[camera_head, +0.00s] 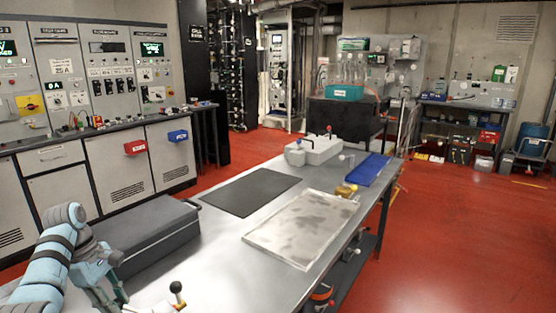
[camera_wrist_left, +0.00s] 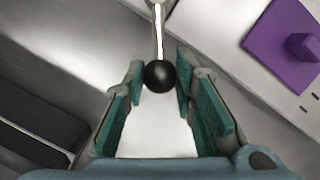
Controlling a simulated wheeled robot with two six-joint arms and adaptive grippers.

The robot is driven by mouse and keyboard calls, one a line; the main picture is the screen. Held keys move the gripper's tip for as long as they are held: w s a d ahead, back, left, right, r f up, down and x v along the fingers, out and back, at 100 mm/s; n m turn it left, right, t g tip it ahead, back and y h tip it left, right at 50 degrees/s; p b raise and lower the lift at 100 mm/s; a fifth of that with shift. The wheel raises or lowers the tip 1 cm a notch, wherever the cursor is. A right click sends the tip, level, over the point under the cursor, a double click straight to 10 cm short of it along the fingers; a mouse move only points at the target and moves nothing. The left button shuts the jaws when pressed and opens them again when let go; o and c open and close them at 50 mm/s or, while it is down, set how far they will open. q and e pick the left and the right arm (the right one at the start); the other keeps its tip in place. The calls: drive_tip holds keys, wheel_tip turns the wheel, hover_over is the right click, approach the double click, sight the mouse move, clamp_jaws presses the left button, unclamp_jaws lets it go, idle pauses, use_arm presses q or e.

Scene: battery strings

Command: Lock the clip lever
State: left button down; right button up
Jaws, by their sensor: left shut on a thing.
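The clip lever has a round black knob (camera_wrist_left: 158,76) on a thin pale stem, seen at the top middle of the left wrist view. The stem runs away from my left gripper (camera_wrist_left: 160,78), whose green-padded fingers are shut on the knob at their tips. In the head view the lever's knob (camera_head: 176,287) stands upright near the bottom edge, with a small red and brass part below it. My left gripper (camera_head: 122,296) is just left of it there, partly cut off by the frame. The clip's body is mostly out of view. My right gripper is not in view.
A dark grey case (camera_head: 145,235) lies on the steel bench left of the lever. A purple plate (camera_wrist_left: 285,45) with a block shows in the wrist view.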

use_arm(q)
drive_tip(key=shift+w+m+b, duration=0.15)
drive_tip(key=shift+m+b, duration=0.15)
drive_tip(key=shift+b, duration=0.15)
drive_tip(key=c, duration=1.4)
unclamp_jaws()
drive_tip(key=shift+o, duration=0.2)
drive_tip(key=p+v, duration=0.2)
drive_tip(key=d+p+v, duration=0.1)
drive_tip(key=p+v, duration=0.1)
drive_tip(key=p, duration=0.1)
drive_tip(key=p+v, duration=0.3)
drive_tip(key=shift+d+r, duration=0.3)
drive_tip(key=shift+d, duration=0.05)
drive_tip(key=shift+f, duration=0.2)
